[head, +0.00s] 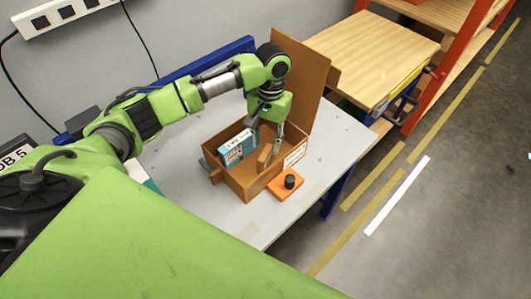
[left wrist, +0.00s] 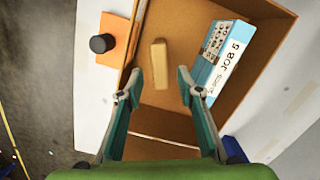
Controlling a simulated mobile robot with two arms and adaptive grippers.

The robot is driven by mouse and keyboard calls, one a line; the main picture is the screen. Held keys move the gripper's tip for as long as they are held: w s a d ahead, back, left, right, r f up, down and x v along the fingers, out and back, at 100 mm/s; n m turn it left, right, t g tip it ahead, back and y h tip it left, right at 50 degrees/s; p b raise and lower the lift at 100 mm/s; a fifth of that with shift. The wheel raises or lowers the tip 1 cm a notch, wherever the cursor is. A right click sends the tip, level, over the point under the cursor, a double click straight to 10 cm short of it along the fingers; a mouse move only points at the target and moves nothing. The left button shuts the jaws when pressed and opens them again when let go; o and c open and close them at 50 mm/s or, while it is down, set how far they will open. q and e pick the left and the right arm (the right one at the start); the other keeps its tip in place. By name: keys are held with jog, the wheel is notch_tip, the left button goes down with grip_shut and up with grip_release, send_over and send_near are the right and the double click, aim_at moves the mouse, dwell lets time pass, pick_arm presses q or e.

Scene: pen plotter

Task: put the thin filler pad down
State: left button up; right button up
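The thin filler pad, a small tan block (head: 264,154), is inside an open brown cardboard box (head: 232,183) on the grey table. The left wrist view shows the pad (left wrist: 159,65) lying on the box floor near one wall. My left gripper (head: 268,148) points down into the box. In the left wrist view its fingers (left wrist: 158,84) are spread apart with nothing between them, and the pad lies just beyond the tips. A blue and white carton (head: 238,147) marked JOB 5 stands in the box beside the pad. My right gripper is not in view.
An orange plate with a black knob (head: 287,184) sits close to the box's front. The box's tall flap (head: 300,80) stands up behind. The grey table (head: 335,150) is clear to the right. A wooden-topped bench (head: 375,55) stands beyond.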

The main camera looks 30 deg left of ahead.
pick_arm(q)
jog(key=r, duration=0.5)
jog(key=shift+w+r, duration=0.3)
jog(key=shift+r, duration=0.05)
